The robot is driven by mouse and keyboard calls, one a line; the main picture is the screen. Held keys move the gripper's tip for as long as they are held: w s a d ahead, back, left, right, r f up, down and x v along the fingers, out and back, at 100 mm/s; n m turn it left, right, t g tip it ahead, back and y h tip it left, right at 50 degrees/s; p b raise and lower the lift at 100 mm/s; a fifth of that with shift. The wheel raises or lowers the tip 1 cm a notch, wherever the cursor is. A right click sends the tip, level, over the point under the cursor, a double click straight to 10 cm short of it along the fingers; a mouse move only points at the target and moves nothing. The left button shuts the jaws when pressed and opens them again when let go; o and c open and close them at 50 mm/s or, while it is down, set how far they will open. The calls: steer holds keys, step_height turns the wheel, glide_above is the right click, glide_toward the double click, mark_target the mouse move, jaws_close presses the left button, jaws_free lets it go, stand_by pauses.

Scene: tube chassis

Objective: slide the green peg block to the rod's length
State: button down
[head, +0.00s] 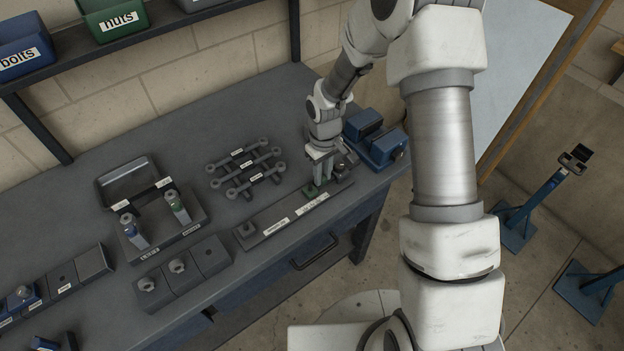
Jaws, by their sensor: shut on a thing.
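The green peg block (312,190) sits on a long dark rail (268,230) near the front edge of the bench. My gripper (320,180) points down over the rail and is shut on the block, hiding part of it. The block is near the rail's right end. A dark end block (245,231) with a peg stands at the rail's left end, and another dark piece (343,171) shows at the right end. White label strips lie along the rail, too small to read. Several dark rods (245,167) with ringed ends and white labels lie on a rack behind the rail.
A blue vise (378,146) stands right of the rail. A caddy (152,240) with blue and green items, and dark blocks with nuts (182,277), stand left. Bins marked bolts (25,50) and nuts (115,18) sit on the shelf. Bare bench lies behind the rods.

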steer(key=shift+w+d, duration=0.1)
steer(key=c, duration=1)
jaws_free()
step_height(320, 180, up, 18)
steer(key=shift+f, duration=0.25)
steer(key=shift+r, duration=0.1)
